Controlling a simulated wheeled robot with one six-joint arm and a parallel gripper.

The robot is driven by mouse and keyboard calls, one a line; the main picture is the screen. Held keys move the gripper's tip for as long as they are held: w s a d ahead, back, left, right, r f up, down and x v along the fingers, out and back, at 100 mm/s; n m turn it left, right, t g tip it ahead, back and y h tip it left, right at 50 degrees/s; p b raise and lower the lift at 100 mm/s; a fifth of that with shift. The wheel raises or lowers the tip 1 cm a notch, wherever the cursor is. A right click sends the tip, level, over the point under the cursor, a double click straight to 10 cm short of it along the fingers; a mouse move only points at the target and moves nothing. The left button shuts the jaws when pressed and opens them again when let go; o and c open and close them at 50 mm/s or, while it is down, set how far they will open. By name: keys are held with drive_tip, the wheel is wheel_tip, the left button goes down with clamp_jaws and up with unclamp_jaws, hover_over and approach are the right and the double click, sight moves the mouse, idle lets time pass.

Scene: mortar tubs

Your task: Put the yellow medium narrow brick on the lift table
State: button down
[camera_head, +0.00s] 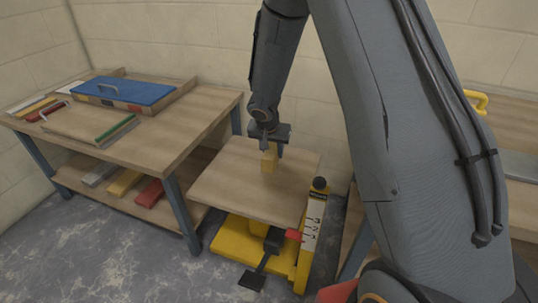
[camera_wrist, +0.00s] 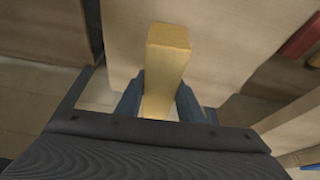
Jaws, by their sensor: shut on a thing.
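The yellow brick (camera_head: 269,160) is upright in my gripper (camera_head: 270,143), over the wooden top of the lift table (camera_head: 235,192). In the wrist view the yellow brick (camera_wrist: 166,65) stands between the two blue-grey fingers of my gripper (camera_wrist: 160,103), which are shut on it. Its lower end is at or just above the lift table's top; I cannot tell whether it touches. The lift table has a yellow base with a pedal and a scale post at its right front. The rest of its top is bare.
A workbench (camera_head: 190,135) on the left holds a blue-lidded box (camera_head: 123,90) and several coloured strips. Its lower shelf carries grey, yellow and red bricks. Another bench with a yellow handle (camera_head: 476,98) stands at the right, partly behind my arm.

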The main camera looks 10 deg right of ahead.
drive_tip(key=shift+w+d+f+b, duration=0.1)
drive_tip(key=shift+w+f+b, duration=0.45)
drive_tip(key=shift+f, duration=0.25)
wheel_tip(320, 180, down, 7)
drive_tip(key=b, duration=0.5)
drive_tip(key=shift+w+f+b, duration=0.1)
drive_tip(key=shift+b, duration=0.3)
wheel_tip(320, 180, down, 3)
drive_tip(key=b, duration=0.5)
drive_tip(key=shift+f+b, duration=0.15)
drive_tip(key=shift+b, duration=0.15)
drive_tip(key=shift+f+b, duration=0.5)
drive_tip(key=shift+b, duration=0.3)
drive_tip(key=c, duration=1.1)
unclamp_jaws()
